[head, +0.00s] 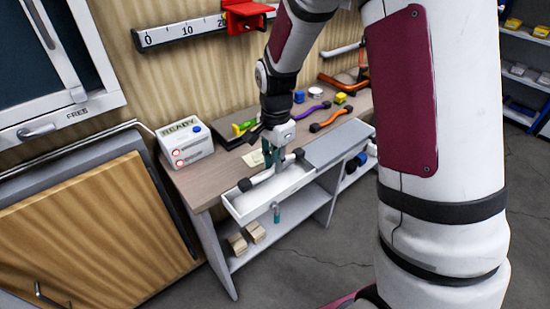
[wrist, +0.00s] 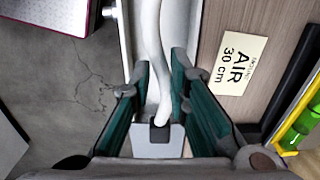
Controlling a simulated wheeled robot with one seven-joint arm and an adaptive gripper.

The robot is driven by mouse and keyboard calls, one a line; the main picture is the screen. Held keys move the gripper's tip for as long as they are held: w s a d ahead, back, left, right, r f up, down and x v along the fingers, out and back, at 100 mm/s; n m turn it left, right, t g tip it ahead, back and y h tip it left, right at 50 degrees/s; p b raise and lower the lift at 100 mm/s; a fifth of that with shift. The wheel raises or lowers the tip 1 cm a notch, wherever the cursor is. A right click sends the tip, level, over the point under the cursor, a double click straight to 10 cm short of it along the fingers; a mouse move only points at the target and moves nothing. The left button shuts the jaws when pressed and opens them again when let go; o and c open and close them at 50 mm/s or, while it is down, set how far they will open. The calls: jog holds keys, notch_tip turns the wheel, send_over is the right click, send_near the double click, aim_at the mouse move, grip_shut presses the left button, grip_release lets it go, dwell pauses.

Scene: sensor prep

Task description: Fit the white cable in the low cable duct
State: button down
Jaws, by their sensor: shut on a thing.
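The white cable (head: 265,177) has dark ends and lies along the length of the white open duct (head: 238,212) at the bench's front edge. My gripper (head: 272,160) points down from above, its teal fingers on either side of the cable's middle. I cannot tell whether the cable touches the floor. The fingers hide part of it.
A grey-topped section (head: 338,143) continues the duct to the right. A paper card (wrist: 241,62) marked AIR 30 cm lies on the bench beside the duct. A purple cable (head: 312,112), an orange cable (head: 331,119) and a white READY box (head: 186,146) are further back.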

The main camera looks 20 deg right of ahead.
aim_at(276, 188)
jog(key=shift+d+f+b, duration=0.1)
jog(key=shift+f+b, duration=1.4)
jog(key=shift+f, duration=1.4)
jog(key=shift+f, duration=0.6)
jog(key=c, duration=1.2)
grip_release()
jog(key=shift+o, duration=1.1)
jog(key=shift+r+p, duration=0.55)
jog(key=shift+r, duration=0.45)
jog(key=shift+r+p, duration=1.6)
jog(key=shift+r, duration=0.95)
